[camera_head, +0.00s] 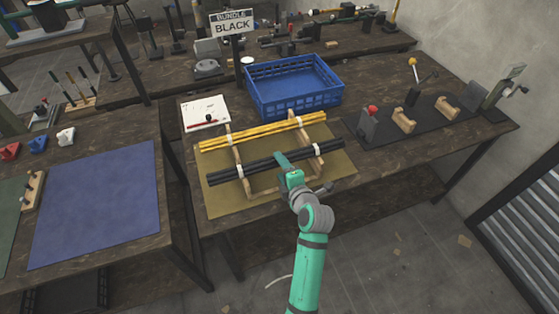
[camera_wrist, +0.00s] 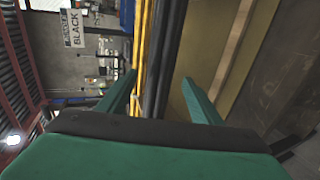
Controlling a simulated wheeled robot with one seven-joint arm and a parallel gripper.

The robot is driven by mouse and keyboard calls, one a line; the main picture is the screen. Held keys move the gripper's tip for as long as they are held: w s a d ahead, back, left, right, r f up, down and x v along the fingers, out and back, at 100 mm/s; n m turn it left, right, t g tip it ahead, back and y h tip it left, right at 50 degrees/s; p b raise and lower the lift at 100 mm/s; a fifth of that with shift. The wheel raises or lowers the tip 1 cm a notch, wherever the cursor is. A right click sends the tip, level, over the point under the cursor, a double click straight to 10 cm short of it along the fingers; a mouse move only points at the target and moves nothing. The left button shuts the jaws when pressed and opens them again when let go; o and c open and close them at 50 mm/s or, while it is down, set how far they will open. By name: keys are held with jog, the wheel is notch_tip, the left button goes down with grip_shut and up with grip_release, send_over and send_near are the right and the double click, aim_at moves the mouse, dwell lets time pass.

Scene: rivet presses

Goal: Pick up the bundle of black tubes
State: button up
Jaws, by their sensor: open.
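The bundle of black tubes (camera_head: 240,173) lies across a wooden rack (camera_head: 240,157) on the table, with white clips near both ends. A yellow tube bundle (camera_head: 262,132) lies parallel behind it on the same rack. My gripper (camera_head: 279,158) is over the middle of the black bundle and hides a short part of it. In the wrist view my gripper (camera_wrist: 160,79) is open, its two fingers apart. The black tubes (camera_wrist: 166,50) run between the fingers in the picture, and the yellow tubes (camera_wrist: 141,65) pass near the left fingertip. I cannot tell whether a finger touches either bundle.
The rack stands on an olive mat (camera_head: 225,203). Behind it are an empty blue crate (camera_head: 295,100), a white sheet (camera_head: 199,108) and a sign reading BUNDLE BLACK (camera_head: 232,24). A dark board with fixtures (camera_head: 425,118) is at right.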

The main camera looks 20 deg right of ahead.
jog(key=shift+d+x, duration=0.2)
jog(key=shift+x, duration=0.6)
jog(key=shift+d+x, duration=0.15)
jog(key=shift+x, duration=0.7)
jog(key=shift+d+x, duration=0.2)
jog(key=shift+x, duration=0.6)
jog(key=shift+s+d+h, duration=0.1)
jog(key=shift+d+h, duration=0.05)
jog(key=shift+h, duration=0.15)
jog(key=shift+c, duration=0.7)
jog(key=c, duration=0.5)
jog(key=shift+a, duration=0.4)
grip_shut()
jog(key=shift+r, duration=0.15)
